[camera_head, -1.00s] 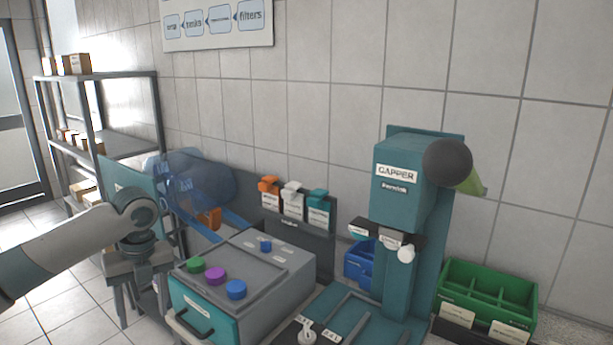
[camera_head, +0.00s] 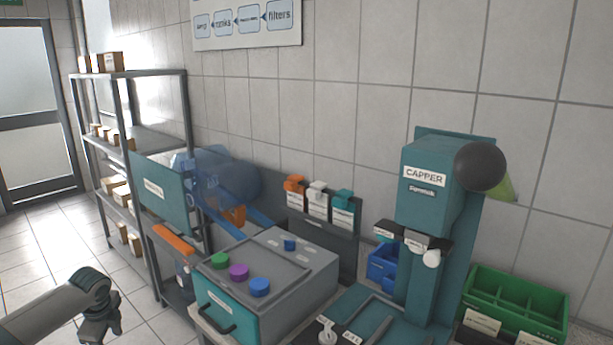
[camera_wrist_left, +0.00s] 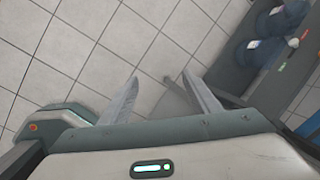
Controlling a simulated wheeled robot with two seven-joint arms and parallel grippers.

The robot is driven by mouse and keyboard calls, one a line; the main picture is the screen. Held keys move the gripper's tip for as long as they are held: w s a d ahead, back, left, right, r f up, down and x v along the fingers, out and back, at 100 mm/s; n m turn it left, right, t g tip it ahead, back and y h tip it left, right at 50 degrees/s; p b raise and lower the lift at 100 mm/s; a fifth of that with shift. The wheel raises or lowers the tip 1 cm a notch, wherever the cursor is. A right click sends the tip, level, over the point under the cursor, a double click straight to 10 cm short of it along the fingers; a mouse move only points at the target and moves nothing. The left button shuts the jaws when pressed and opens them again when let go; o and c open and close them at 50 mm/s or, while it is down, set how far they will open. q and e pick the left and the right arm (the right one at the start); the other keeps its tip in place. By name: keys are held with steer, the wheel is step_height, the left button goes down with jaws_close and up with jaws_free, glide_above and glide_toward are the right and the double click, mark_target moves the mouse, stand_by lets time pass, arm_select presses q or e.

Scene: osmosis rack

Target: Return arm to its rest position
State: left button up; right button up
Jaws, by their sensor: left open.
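My left arm (camera_head: 55,308) comes in at the lower left of the head view, low over the floor and left of the grey machine. My right gripper is not in either view.
A grey and teal machine (camera_head: 290,262) with coloured knobs stands right of my arm. The teal capper (camera_head: 428,190) and a green bin (camera_head: 520,300) are farther right. A shelf rack (camera_head: 150,142) stands behind. Dark-blue objects (camera_wrist_left: 262,50) sit at right in the wrist view.

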arm_select(q)
steer(key=s+a+f+n+y, duration=0.2)
steer(key=s+a+f+n, duration=0.2)
steer(key=s+a+f, duration=0.7)
steer(key=s+a+f+n+y, duration=0.2)
steer(key=s+a+f+n, duration=0.2)
steer(key=s+a+f, duration=0.65)
steer(key=s+a+n+y, duration=0.1)
steer(key=s+a+y, duration=0.1)
steer(key=s+a, duration=0.95)
steer(key=s+a+n+y, duration=0.1)
steer(key=s+a, duration=0.6)
steer(key=s, duration=0.9)
steer(key=s+d+f+n+h, duration=0.15)
steer(key=s+d+f, duration=0.25)
steer(key=d+f, duration=1.1)
steer(key=s+d+f+n+h, duration=0.1)
steer(key=s+d+f+h, duration=0.2)
steer(key=d+f, duration=1.15)
steer(key=s+d+f+h, duration=0.1)
steer(key=d+f+h, duration=0.1)
steer(key=d, duration=1.9)
steer(key=s+d+f+n+g+h, duration=0.1)
steer(key=s+d+f+h, duration=0.1)
steer(key=d, duration=1.9)
steer(key=shift+f+h+b, duration=0.35)
steer(key=shift+f+b, duration=0.1)
steer(key=shift+f, duration=0.3)
